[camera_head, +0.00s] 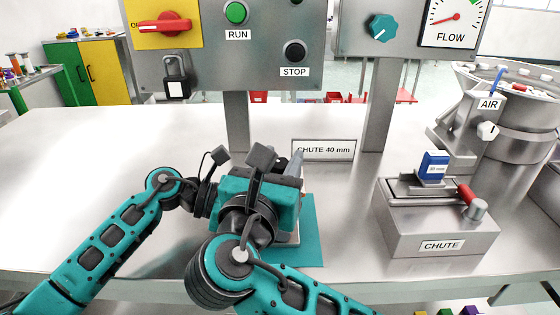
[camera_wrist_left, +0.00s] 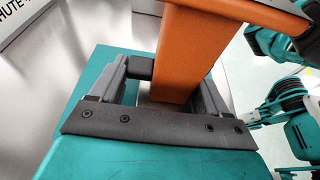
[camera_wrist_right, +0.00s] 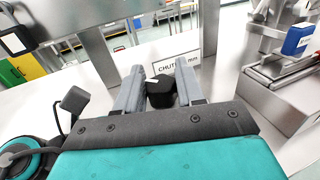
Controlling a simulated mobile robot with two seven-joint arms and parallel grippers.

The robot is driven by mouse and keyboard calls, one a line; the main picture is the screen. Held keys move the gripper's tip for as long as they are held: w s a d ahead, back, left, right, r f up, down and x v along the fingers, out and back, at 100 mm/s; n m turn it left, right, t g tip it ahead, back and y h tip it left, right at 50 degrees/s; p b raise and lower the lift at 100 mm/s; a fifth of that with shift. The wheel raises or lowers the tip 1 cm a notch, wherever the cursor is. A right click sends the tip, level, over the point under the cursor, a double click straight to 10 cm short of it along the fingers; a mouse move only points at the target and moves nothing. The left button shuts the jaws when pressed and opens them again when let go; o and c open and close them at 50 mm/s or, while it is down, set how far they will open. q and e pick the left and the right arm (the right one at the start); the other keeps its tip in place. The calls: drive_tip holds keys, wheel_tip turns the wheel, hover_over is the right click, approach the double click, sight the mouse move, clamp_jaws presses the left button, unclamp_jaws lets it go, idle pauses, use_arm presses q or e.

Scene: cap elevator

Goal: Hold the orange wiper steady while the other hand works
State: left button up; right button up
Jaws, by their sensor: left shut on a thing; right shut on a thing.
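The orange wiper (camera_wrist_left: 190,45) shows in the left wrist view as a broad orange bar. My left gripper (camera_wrist_left: 165,80) is shut on it, with a finger on each side. My right gripper (camera_wrist_right: 160,88) is shut on a dark, faceted block (camera_wrist_right: 160,92) in the right wrist view; I cannot tell whether this block is part of the wiper. In the head view my right gripper (camera_head: 296,164) is over the back of the teal mat (camera_head: 312,242).
The steel chute block (camera_head: 440,228) with a blue piece (camera_head: 434,166) stands on the right. A feeder bowl (camera_head: 528,125) is behind it. A CHUTE 40 mm sign (camera_head: 323,150) stands behind my grippers. Control panel posts (camera_head: 380,110) rise at the back. The table's left side (camera_head: 70,180) is clear.

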drive_tip(key=m+g+h, duration=0.2)
drive_tip(key=h, duration=0.1)
drive_tip(key=m+g+h, duration=0.2)
drive_tip(key=m+h, duration=0.1)
drive_tip(key=h, duration=0.1)
drive_tip(key=shift+d+f, duration=0.1)
drive_tip(key=shift+f, duration=0.05)
drive_tip(key=shift+m+h, duration=0.3)
drive_tip(key=o, duration=1)
drive_tip(key=shift+c, duration=0.2)
